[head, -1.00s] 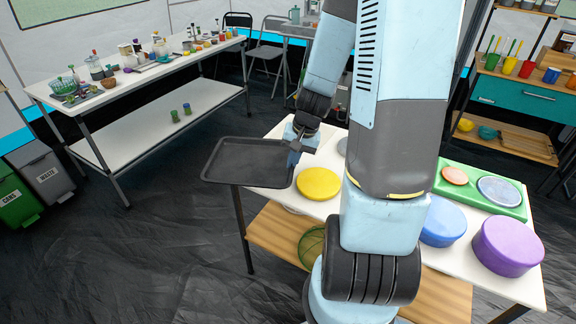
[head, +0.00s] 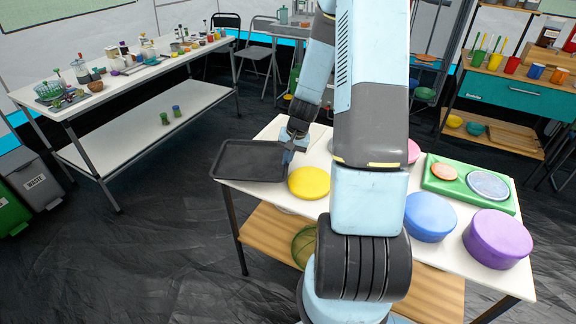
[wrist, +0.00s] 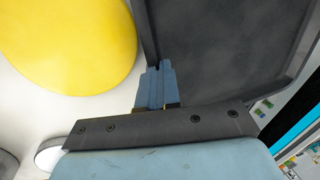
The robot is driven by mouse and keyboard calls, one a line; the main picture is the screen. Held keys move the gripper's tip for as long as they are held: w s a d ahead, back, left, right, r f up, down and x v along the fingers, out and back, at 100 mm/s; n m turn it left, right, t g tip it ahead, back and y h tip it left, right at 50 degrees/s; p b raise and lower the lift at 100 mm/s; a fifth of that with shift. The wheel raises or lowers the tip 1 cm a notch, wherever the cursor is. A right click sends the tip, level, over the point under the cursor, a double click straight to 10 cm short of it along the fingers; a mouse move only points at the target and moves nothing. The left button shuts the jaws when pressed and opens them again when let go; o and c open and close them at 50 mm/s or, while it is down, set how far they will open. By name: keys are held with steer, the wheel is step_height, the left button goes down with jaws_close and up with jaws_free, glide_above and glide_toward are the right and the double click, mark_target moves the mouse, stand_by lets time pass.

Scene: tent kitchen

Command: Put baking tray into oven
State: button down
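The baking tray (head: 240,162) is a dark grey, shallow rectangle with a raised rim. In the head view it lies roughly level at the left end of the white table, sticking out past its left edge. My gripper (head: 291,152) is at the tray's right rim. In the wrist view the blue fingers (wrist: 157,86) are closed together on the rim of the tray (wrist: 225,50). I cannot tell whether the tray touches the tabletop. No oven can be made out in these views.
A yellow round lid (head: 309,182) lies just right of the tray. A blue tin (head: 430,217), a purple tin (head: 498,238) and a green board (head: 445,180) stand further right. A long white table (head: 150,75) with kitchen goods is at left. Dark floor lies between.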

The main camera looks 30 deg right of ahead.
mark_target(287, 172)
steer(key=shift+w+d+f, duration=0.1)
steer(key=shift+w+f, duration=0.1)
steer(key=shift+f, duration=1.6)
steer(key=c, duration=1.6)
jaws_free()
steer(key=shift+f, duration=0.1)
steer(key=shift+c, duration=0.2)
steer(key=shift+w, duration=0.1)
